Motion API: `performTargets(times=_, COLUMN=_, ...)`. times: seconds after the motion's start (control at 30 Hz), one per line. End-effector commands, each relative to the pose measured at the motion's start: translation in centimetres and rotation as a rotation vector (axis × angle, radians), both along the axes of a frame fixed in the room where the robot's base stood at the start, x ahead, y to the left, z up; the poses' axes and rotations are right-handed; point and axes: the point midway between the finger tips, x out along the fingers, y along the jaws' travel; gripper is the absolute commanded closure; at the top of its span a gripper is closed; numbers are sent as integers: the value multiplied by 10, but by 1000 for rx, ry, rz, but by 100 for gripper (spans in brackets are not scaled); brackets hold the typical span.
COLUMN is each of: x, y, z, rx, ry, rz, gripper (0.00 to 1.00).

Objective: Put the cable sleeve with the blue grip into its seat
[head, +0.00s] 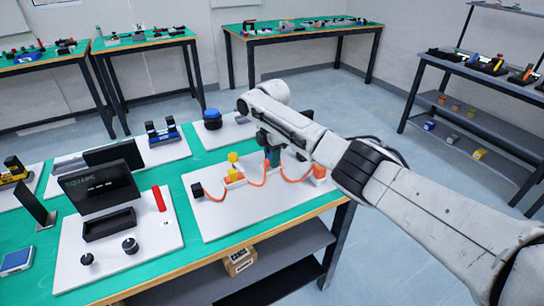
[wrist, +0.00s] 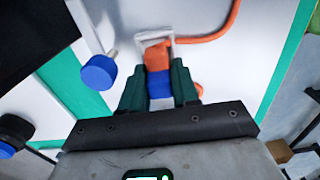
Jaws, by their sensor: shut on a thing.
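My gripper (head: 272,158) is low over a white board (head: 225,218) on the green-topped table. In the wrist view my gripper (wrist: 159,82) is shut on the blue grip (wrist: 160,88) of the cable sleeve, one dark green finger on each side. The sleeve's orange part (wrist: 157,58) points away from the fingers. It overlaps a pale square frame (wrist: 152,38), which looks like a seat; I cannot tell whether it is fully inside. An orange cable (wrist: 222,28) runs off to the right. In the head view my gripper hides the blue grip.
A yellow grip (head: 233,158) stands left of my gripper on the same board, with a black block (head: 197,190) beyond it. An orange block (head: 320,172) is at the right. A blue round piece (wrist: 97,72) is left of my fingers. A dark panel (head: 103,187) stands on the neighbouring board.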

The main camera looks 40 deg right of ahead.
Motion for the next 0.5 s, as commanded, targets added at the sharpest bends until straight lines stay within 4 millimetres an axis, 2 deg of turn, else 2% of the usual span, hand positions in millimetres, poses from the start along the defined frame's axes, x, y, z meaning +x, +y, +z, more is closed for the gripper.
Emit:
performTargets(times=0.23, x=0, y=0, z=-8, rx=1, ry=0, rz=1, gripper=100)
performTargets(times=0.27, x=0, y=0, z=-6, rx=1, ry=-1, rz=1, gripper=67)
performTargets(times=0.5, x=0, y=0, z=-6, rx=0, ry=0, rz=0, gripper=44)
